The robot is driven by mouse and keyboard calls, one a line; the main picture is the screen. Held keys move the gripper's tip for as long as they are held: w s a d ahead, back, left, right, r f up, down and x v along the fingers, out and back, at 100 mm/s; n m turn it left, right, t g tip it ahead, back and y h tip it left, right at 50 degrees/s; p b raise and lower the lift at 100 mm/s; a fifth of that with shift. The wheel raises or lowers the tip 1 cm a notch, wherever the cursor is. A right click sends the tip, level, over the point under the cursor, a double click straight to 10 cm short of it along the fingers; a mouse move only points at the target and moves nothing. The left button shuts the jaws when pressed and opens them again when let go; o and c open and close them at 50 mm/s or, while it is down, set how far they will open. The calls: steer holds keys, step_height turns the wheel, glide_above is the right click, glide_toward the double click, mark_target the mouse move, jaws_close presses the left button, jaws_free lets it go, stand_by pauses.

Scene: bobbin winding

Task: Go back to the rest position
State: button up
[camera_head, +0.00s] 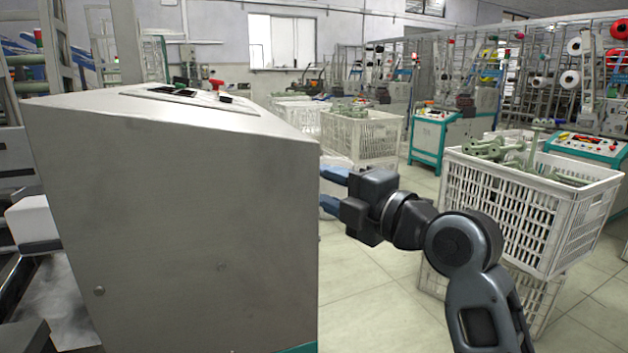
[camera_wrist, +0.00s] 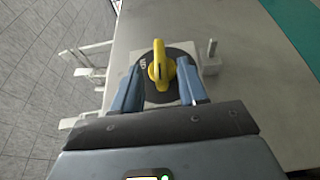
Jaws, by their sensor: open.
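My gripper (camera_head: 331,190) is at the right edge of the big grey cabinet (camera_head: 185,220) in the head view, with its blue fingers pointing left. The wrist view shows my gripper (camera_wrist: 158,88) open, one blue finger on each side of a yellow switch handle (camera_wrist: 160,68). The handle sits on a black round disc (camera_wrist: 182,58) on the grey panel (camera_wrist: 225,45). Gaps show between the handle and both fingers, and nothing is held. How deep the fingers reach over the handle I cannot tell. In the head view the cabinet hides the switch.
A white crate (camera_head: 525,212) of green parts is stacked on another right behind my arm. More white crates (camera_head: 360,138) stand farther back. A teal-edged machine (camera_head: 432,137) stands beyond. Tiled floor (camera_head: 365,290) is clear between the cabinet and the crates.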

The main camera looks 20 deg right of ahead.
steer(key=shift+v, duration=1.1)
steer(key=s+a+f+m+g+h, duration=0.1)
steer(key=s+f+m+h, duration=0.2)
steer(key=s+f+m, duration=0.65)
steer(key=s+a+f+m+h, duration=0.25)
steer(key=s+f+m, duration=0.35)
steer(key=s+f, duration=0.5)
steer(key=s+f+m+g, duration=0.1)
steer(key=s+f+m, duration=0.25)
steer(key=s, duration=0.85)
steer(key=s+d+r+m, duration=0.1)
steer(key=s+r+m, duration=0.15)
steer(key=s, duration=0.85)
step_height(320, 180, up, 21)
steer(key=p, duration=2.1)
steer(key=shift+w+d+g, duration=0.15)
steer(key=shift+w+g, duration=0.05)
steer(key=shift+g, duration=0.1)
